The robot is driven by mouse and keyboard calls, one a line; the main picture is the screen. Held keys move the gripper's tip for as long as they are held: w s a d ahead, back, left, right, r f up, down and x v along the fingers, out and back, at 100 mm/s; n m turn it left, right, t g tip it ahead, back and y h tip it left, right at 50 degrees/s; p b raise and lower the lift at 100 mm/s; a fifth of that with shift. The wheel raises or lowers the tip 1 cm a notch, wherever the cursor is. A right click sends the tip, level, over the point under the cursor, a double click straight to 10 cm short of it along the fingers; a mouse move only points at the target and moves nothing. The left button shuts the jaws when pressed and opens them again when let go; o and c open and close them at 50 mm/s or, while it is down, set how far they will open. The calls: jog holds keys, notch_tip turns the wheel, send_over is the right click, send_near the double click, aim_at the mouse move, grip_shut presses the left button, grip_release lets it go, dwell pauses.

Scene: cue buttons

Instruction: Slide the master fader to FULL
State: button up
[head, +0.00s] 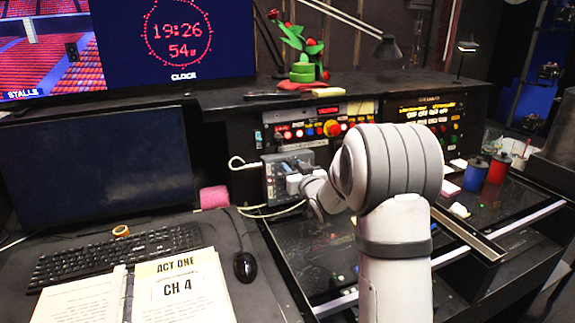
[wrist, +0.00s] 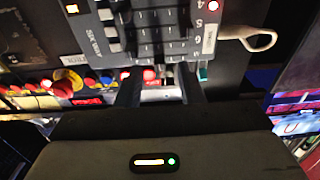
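A small grey fader box (head: 275,178) stands upright at the back of the desk, left of my arm in the head view. In the wrist view the fader box (wrist: 150,32) is at the top, turned on its side, with several slots, dark caps and numbers beside them. I cannot tell for sure which cap is the master fader. My gripper (wrist: 160,80) shows two dark fingers, apart, at the box's near edge. I see no cap clearly held between them. In the head view my wrist hides part of the box, and the fingers cannot be made out.
A button panel (head: 318,128) with red and yellow buttons is behind the box. White cables (head: 243,164) loop at its left.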

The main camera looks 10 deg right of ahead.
jog(key=shift+w+a, duration=0.15)
jog(key=shift+w, duration=0.6)
grip_shut()
